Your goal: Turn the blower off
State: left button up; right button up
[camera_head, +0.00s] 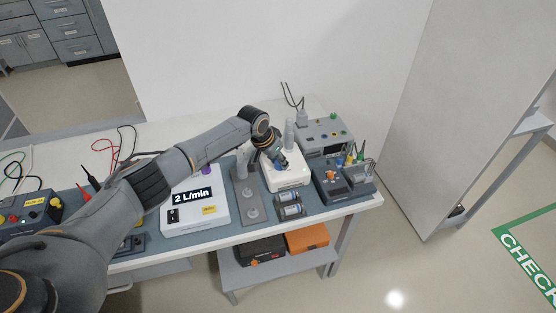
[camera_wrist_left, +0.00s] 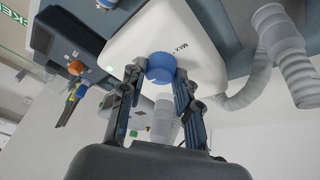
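A white unit (camera_head: 287,180) with a blue knob stands on the right half of the bench. The unit (camera_wrist_left: 205,60) fills the top of the left wrist view, with lettering that looks like "MAX" near its blue knob (camera_wrist_left: 160,68). My left gripper (camera_head: 280,160) reaches down onto the unit from above. In the left wrist view my left gripper (camera_wrist_left: 160,72) has its fingertips on either side of the knob, close against it. The fingers hide the knob's sides, and any pointer mark cannot be seen. My right gripper is not in view.
A white box marked "2 L/min" (camera_head: 195,213) with a black switch stands left of the unit. A corrugated hose (camera_wrist_left: 283,52) is close by in the left wrist view.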

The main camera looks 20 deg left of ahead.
pick_arm(q)
jog(key=c, duration=0.4)
